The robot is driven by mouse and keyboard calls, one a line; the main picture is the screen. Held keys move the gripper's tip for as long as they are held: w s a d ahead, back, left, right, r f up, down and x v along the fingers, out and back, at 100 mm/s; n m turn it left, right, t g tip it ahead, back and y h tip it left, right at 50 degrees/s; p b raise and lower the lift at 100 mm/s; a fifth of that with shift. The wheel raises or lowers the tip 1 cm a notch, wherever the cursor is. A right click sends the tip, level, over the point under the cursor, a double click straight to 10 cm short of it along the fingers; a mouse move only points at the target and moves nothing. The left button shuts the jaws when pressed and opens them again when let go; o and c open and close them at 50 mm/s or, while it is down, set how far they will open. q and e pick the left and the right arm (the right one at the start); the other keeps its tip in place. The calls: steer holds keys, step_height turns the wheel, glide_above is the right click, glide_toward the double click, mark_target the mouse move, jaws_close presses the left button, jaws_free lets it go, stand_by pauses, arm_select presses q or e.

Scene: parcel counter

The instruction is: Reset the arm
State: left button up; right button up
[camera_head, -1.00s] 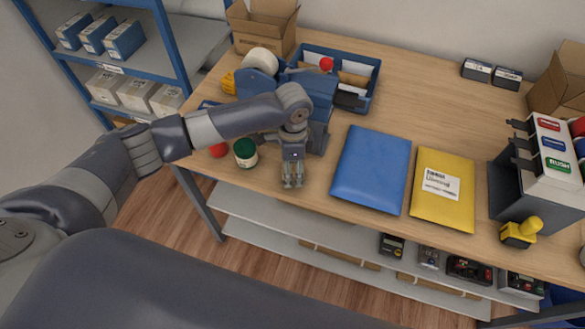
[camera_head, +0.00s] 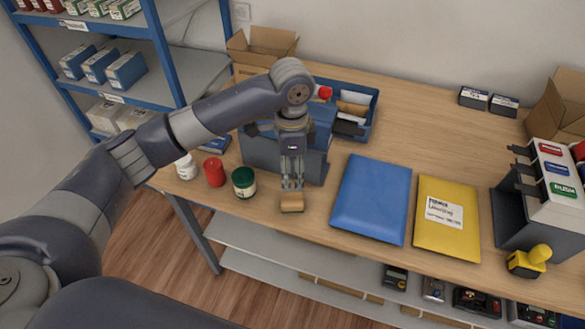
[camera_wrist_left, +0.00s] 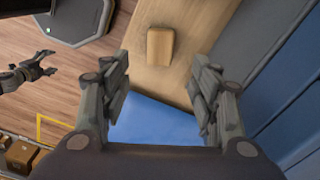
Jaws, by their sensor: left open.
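My left gripper (camera_head: 292,186) is open and empty, above the front part of the wooden counter (camera_head: 420,105). A small tan block (camera_head: 292,203) lies on the counter near the front edge, just below the fingertips in the head view. In the left wrist view the block (camera_wrist_left: 160,46) lies apart from the fingers of my left gripper (camera_wrist_left: 160,95), and nothing is between them. Another dark gripper, seemingly my right one (camera_wrist_left: 38,70), shows small at the left of that view; its jaw state is unclear.
A green-lidded jar (camera_head: 244,182), a red jar (camera_head: 214,172) and a white bottle (camera_head: 186,167) stand left of the gripper. Blue (camera_head: 372,199) and yellow (camera_head: 447,217) mailers lie right. Blue shelving (camera_head: 165,55) stands left.

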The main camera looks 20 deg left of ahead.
arm_select(q)
steer(key=s+d+f+h, duration=0.1)
steer(key=s+d+f, duration=0.2)
steer(key=s+d+f+h, duration=0.1)
steer(key=s+d+f, duration=0.2)
steer(key=d, duration=0.1)
steer(key=shift+s+f+n+t, duration=0.3)
steer(key=shift+f+t, duration=0.1)
steer(key=s+d+f+n+t+h, duration=0.1)
steer(key=s+d+f+n+h, duration=0.15)
steer(key=s, duration=0.25)
steer(key=s+a+f+n+t+y, duration=0.2)
steer(key=s+a+f+n+y, duration=0.15)
steer(key=s+a+n, duration=0.8)
steer(key=s+a+f+m+g+b, duration=0.1)
steer(key=s+a+f+m, duration=0.1)
steer(key=f, duration=1.3)
steer(key=s+a+f+m+g+b, duration=0.1)
steer(key=s+a+f+b, duration=0.1)
steer(key=f, duration=1.3)
steer(key=s+a+f+y+b, duration=0.1)
steer(key=s+a+f, duration=0.1)
steer(key=s+f, duration=1.4)
steer(key=shift+a+f+g, duration=0.2)
steer(key=shift+a+g, duration=0.05)
steer(key=shift+g, duration=0.15)
